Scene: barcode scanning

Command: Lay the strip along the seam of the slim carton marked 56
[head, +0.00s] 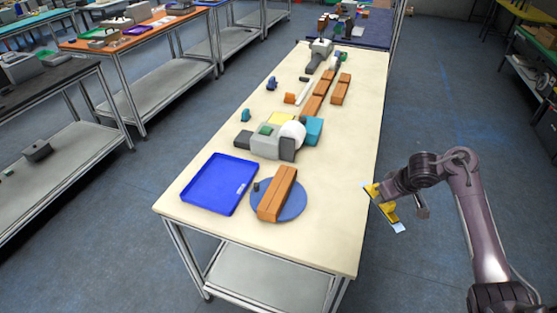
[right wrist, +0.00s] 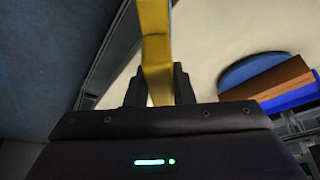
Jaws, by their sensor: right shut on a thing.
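My right gripper (head: 384,197) is off the table's right edge, shut on a yellow strip (head: 390,212) with pale ends. In the right wrist view, the strip (right wrist: 154,40) stands up between the two dark fingers (right wrist: 157,90). A slim brown carton (head: 277,194) lies on a round blue disc (head: 296,209) at the near end of the table, apart from the gripper. The carton (right wrist: 285,80) and disc (right wrist: 248,68) also show in the right wrist view. No number is readable on the carton. My left gripper is out of view.
A blue tray (head: 217,207) lies left of the disc. A grey machine with a white roll (head: 292,133) stands behind them. Several brown cartons (head: 312,106) lie farther back. The cream table's (head: 345,170) right side is clear.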

